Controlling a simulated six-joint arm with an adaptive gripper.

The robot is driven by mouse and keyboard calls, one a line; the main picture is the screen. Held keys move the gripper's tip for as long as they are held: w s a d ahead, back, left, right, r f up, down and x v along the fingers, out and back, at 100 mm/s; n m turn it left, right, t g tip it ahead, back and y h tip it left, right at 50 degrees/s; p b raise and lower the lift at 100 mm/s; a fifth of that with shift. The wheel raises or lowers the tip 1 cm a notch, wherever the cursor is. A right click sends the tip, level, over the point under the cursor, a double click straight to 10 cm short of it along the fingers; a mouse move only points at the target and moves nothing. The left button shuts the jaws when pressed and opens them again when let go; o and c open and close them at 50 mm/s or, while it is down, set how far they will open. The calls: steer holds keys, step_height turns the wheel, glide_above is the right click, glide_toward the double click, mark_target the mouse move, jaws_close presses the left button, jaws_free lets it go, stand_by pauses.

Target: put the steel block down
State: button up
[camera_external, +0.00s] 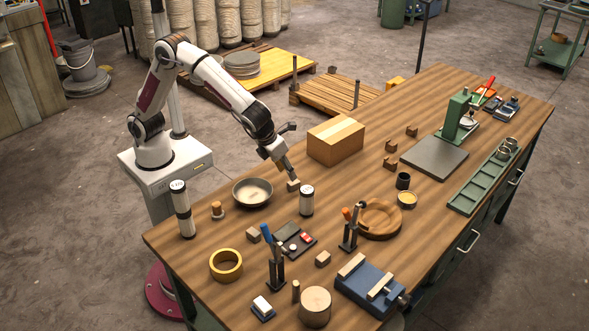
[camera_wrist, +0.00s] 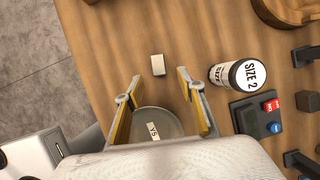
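A small pale block (camera_external: 293,185) sits on the wooden table below my gripper (camera_external: 289,174). In the wrist view the pale block (camera_wrist: 157,65) has a light top and a greyer side; I cannot tell for sure that it is the steel block. My gripper (camera_wrist: 157,75) is open, its two yellow-padded fingers spread wide with nothing held between them. The block lies near the line between the fingertips, with clear gaps on both sides. A round grey shape (camera_wrist: 150,121) with a label shows between the fingers, partly hidden by my gripper.
A metal bowl (camera_external: 253,193) is left of the block. A white-labelled can (camera_external: 306,202) stands close in front, and also at right in the wrist view (camera_wrist: 238,75). A cardboard box (camera_external: 336,140) stands behind right. Several wooden cubes, a scale and tools lie farther off.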

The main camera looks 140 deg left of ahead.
mark_target(294, 185)
steer(key=shift+m, duration=0.3)
steer(key=shift+x, duration=1.3)
steer(key=shift+f, duration=0.15)
steer(key=shift+x, duration=2.45)
steer(key=shift+s+a, duration=0.1)
steer(key=shift+a, duration=0.05)
jaws_close()
